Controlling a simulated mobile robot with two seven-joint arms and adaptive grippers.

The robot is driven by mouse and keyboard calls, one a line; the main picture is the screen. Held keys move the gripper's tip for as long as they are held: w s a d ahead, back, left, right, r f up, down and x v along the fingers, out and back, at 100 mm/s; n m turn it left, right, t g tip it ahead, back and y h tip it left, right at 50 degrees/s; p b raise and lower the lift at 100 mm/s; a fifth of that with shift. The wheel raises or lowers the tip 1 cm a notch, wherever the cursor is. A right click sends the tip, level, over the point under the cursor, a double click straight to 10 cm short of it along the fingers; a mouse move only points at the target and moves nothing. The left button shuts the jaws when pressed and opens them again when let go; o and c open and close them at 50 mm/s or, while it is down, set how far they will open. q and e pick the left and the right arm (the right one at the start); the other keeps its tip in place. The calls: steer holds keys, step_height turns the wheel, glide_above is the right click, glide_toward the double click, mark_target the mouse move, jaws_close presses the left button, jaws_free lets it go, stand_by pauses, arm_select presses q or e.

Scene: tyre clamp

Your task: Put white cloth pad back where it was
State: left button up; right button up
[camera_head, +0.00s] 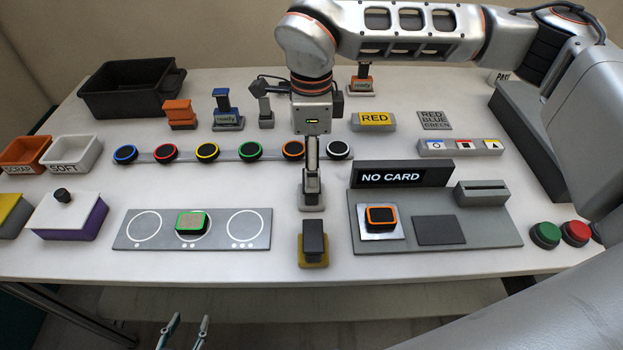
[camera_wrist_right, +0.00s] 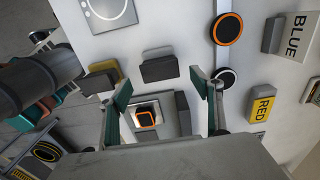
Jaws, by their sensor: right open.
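I cannot clearly make out a white cloth pad. A black round disc with a white ring (camera_head: 339,150) sits at the right end of the row of coloured-ring discs, and shows in the right wrist view (camera_wrist_right: 226,76). My right gripper (camera_head: 312,185) hangs from above, just left of and nearer than that disc in the head view. Its fingers (camera_wrist_right: 160,85) are wide apart, with nothing visibly held between them. My left gripper (camera_head: 187,328) is in front of the table at the bottom edge, fingers apart and empty.
An orange-edged square (camera_head: 381,216) lies on the plate before the NO CARD sign (camera_head: 404,174). A green-edged square (camera_head: 192,222) lies on the middle circle of the grey strip (camera_head: 260,222). SCRAP (camera_head: 22,169) and SOFT (camera_head: 66,168) bins stand left. A dark block (camera_head: 313,238) stands front centre.

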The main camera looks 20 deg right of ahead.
steer(key=shift+r, duration=2.05)
